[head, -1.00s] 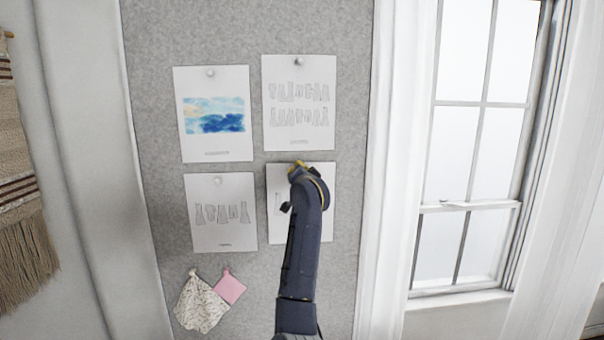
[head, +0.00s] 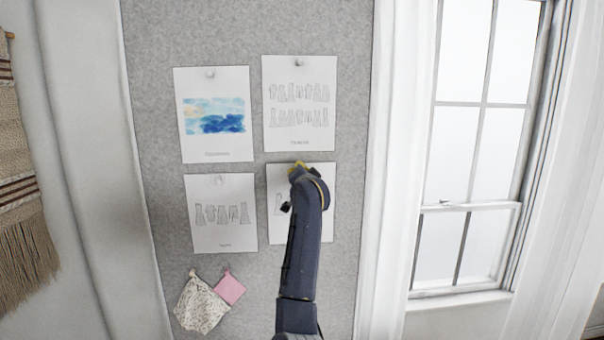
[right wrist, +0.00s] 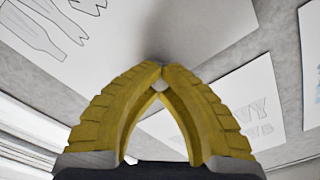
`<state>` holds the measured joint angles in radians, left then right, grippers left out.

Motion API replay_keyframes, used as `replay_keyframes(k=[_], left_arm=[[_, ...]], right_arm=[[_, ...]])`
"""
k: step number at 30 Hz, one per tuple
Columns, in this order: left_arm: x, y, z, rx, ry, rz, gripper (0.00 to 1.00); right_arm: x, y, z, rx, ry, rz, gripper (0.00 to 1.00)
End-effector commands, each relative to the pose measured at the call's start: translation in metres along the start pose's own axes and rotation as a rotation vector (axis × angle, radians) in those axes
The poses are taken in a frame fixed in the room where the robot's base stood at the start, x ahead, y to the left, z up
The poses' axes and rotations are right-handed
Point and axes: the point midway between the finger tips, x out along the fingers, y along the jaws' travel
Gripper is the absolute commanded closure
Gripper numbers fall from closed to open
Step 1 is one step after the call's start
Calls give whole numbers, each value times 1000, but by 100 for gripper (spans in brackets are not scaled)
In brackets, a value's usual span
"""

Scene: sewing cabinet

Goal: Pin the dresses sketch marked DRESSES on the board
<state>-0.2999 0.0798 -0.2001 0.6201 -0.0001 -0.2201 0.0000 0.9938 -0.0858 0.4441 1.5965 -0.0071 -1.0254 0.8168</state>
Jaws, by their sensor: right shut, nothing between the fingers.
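The lower right white sheet (head: 322,205) lies upright against the grey board, with garment outlines at its left. My arm covers its middle, and I cannot read its label. My right gripper (head: 299,165) is at the sheet's top edge, with its yellow fingers shut at the tips. In the right wrist view the shut fingertips (right wrist: 160,68) are over the edge of this sheet (right wrist: 130,40). A small pale round spot, perhaps a pin head (right wrist: 160,85), shows just below the tips. My left gripper is not in view.
The grey board (head: 240,25) also bears a watercolour sheet (head: 215,140), an upper right garment sheet (head: 300,105) and a lower left one (head: 225,185), each with a pin. Fabric swatches (head: 203,303) hang below. A curtain (head: 385,150) and window stand right.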

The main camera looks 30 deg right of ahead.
Motion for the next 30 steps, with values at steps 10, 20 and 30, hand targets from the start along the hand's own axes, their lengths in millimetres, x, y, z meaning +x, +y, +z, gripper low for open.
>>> replay_keyframes(k=[10, 20, 30], left_arm=[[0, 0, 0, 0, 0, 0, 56], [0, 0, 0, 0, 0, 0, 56], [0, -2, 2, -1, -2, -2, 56]], right_arm=[[4, 0, 0, 0, 0, 0, 100], [4, 0, 0, 0, 0, 0, 79], [4, 0, 0, 0, 0, 0, 69]])
